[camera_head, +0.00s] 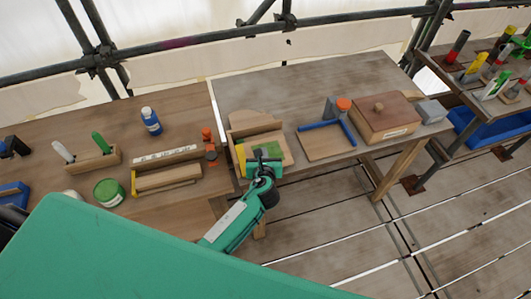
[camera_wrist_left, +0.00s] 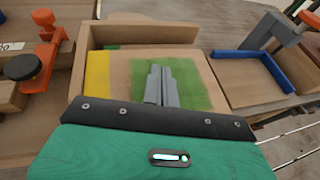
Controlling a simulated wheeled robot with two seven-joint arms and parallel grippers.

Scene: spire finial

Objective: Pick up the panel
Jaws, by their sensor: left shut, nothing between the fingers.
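The panel (camera_wrist_left: 118,72) looks like a flat light-wood board with a green patch and a yellow strip on its left edge. It lies in a wooden holder (camera_wrist_left: 150,33) with a raised back wall. In the head view the panel (camera_head: 285,148) is on the workbench, partly covered by my left gripper (camera_head: 262,160). My left gripper is shut and empty; in the left wrist view its grey fingers (camera_wrist_left: 160,84) are together over the green patch. Whether the fingertips touch the panel I cannot tell. My right gripper is not in view.
Right of the holder lie a board with a blue angled piece (camera_head: 322,125) and a wooden box (camera_head: 386,117). Orange-topped parts (camera_head: 209,143) stand close on the left. Further left are a blue bottle (camera_head: 151,121) and a green tin (camera_head: 109,192). The bench's back middle is clear.

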